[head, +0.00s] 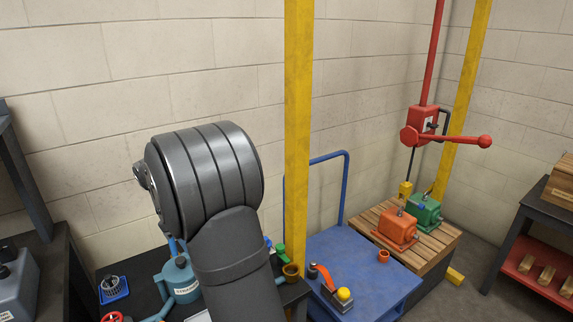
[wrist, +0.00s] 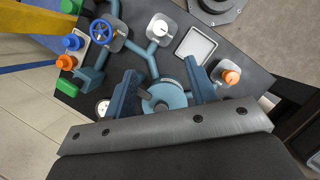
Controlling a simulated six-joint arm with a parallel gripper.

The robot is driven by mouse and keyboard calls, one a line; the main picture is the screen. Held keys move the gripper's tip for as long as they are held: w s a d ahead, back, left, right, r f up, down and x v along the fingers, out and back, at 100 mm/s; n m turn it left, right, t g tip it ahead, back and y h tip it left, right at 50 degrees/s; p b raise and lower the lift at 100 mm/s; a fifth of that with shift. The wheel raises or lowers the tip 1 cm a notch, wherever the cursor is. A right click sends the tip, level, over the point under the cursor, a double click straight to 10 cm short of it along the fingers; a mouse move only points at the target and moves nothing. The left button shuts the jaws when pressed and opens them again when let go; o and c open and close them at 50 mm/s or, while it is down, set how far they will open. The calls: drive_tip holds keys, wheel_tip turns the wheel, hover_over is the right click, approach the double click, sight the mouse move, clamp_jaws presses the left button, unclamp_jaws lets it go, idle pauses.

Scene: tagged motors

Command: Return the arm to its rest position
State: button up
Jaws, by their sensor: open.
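My gripper (wrist: 160,70) shows in the wrist view with its two blue-grey fingers spread apart and nothing between their tips. A teal round vessel (wrist: 165,98) with pipes stands on the dark bench below and between the fingers; I cannot tell the gap. In the head view my thick dark arm rises in the left foreground, and the gripper is not visible there. The teal vessel (head: 180,280) shows partly behind the arm. An orange motor (head: 396,232) and a green motor (head: 424,212) sit on a wooden pallet (head: 440,252) at the right.
A yellow post (head: 298,120) stands just right of my arm. A blue cart (head: 345,255) stands beside the pallet. A red lever hoist (head: 425,125) hangs over the pallet. A blue valve wheel (wrist: 103,30) and an orange knob (wrist: 231,77) stand on the bench near my gripper.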

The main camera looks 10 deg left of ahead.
drive_tip(key=x, duration=1.7)
drive_tip(key=shift+d+f, duration=0.15)
drive_tip(key=shift+d+f, duration=0.1)
drive_tip(key=shift+w+m+g, duration=0.15)
drive_tip(key=shift+m+g, duration=0.25)
drive_tip(key=shift+m, duration=0.8)
drive_tip(key=m+g, duration=0.1)
drive_tip(key=m, duration=0.3)
drive_tip(key=shift+w+m+g+y, duration=0.15)
drive_tip(key=shift+m+g+y, duration=0.15)
drive_tip(key=shift+m+g, duration=0.1)
drive_tip(key=m+y, duration=0.1)
drive_tip(key=m, duration=0.2)
drive_tip(key=m+g+y, duration=0.1)
drive_tip(key=m, duration=0.2)
drive_tip(key=shift+w+d+g, duration=0.1)
drive_tip(key=shift+d+g, duration=0.05)
drive_tip(key=shift+g, duration=0.15)
drive_tip(key=shift+r+m, duration=0.25)
drive_tip(key=shift+m, duration=0.05)
drive_tip(key=shift+w+r, duration=0.2)
drive_tip(key=shift+r, duration=0.15)
